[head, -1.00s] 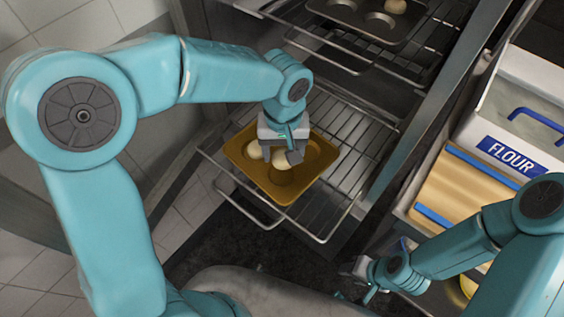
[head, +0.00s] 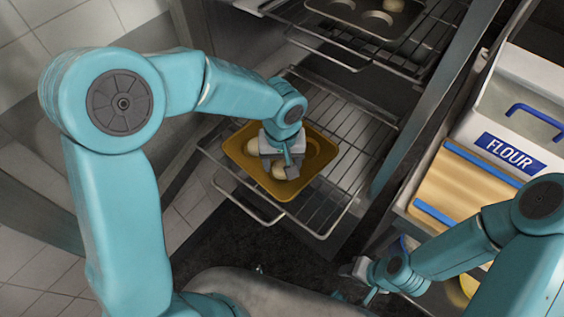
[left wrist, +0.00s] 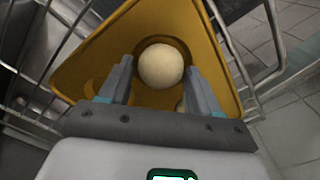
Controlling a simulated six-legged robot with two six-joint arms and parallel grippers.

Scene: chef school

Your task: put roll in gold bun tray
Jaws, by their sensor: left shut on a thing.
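The gold bun tray (head: 236,148) sits on a pulled-out oven rack and also shows in the left wrist view (left wrist: 212,45). My left gripper (head: 288,170) is over the tray, shut on a pale round roll (head: 278,171). In the left wrist view this roll (left wrist: 161,66) is between the fingertips (left wrist: 160,72), over a round hollow; I cannot tell whether it touches the tray. A second roll (head: 251,147) lies in the tray's left part, partly hidden by the gripper. My right gripper (head: 364,279) is low at the right, apart from the tray; its jaw opening is unclear.
The wire rack (head: 345,125) has bare room right of the tray. A dark bun tray (head: 340,14) with a roll (head: 393,5) is on a higher rack. The oven's side edge (head: 415,125) stands between.

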